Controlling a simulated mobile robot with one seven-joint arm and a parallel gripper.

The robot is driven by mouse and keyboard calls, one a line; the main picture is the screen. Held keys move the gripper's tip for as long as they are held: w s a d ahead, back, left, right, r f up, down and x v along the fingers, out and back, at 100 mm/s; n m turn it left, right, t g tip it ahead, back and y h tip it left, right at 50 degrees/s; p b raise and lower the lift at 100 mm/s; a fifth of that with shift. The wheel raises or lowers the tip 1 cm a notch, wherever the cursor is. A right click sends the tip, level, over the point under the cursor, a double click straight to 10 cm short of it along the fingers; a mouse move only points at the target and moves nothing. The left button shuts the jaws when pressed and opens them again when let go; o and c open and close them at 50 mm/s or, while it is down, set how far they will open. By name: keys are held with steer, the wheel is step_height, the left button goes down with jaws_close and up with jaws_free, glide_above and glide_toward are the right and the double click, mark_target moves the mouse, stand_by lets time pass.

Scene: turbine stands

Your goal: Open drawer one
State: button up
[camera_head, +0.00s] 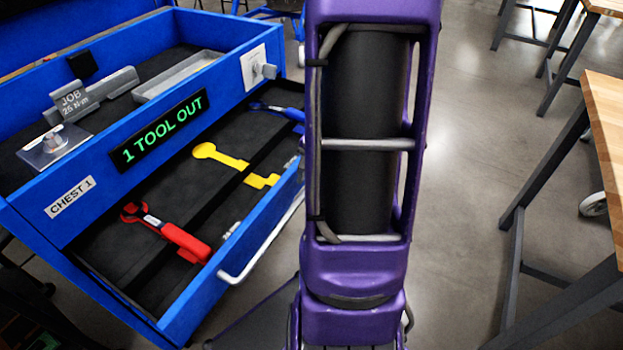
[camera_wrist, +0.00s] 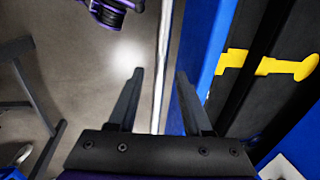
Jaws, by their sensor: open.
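The drawer (camera_head: 205,303) under the blue CHEST 1 cabinet (camera_head: 120,180) stands pulled out, with its dark inside showing. Its pale bar handle (camera_head: 262,245) runs along the front. In the wrist view the handle (camera_wrist: 160,65) passes between the two fingers of my gripper (camera_wrist: 160,75), beside the blue drawer front (camera_wrist: 195,50). My gripper is open, with a gap between the fingers and the bar. In the head view my purple arm hides the gripper and part of the drawer's right side.
In the drawer are a red-handled tool (camera_head: 180,238), a yellow tool-shaped area (camera_head: 220,157) and a blue tool (camera_head: 275,109). A display (camera_head: 160,130) reads "1 TOOL OUT". A wood-topped table (camera_head: 605,110) stands at right; floor between is clear.

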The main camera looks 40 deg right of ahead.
steer(key=s+r+p, duration=0.1)
steer(key=r+p, duration=0.2)
steer(key=r, duration=0.5)
steer(key=s+d+r+p, duration=0.1)
steer(key=s+r+p, duration=0.1)
steer(key=r, duration=0.7)
steer(key=shift+s+p, duration=0.15)
steer(key=shift+p, duration=0.5)
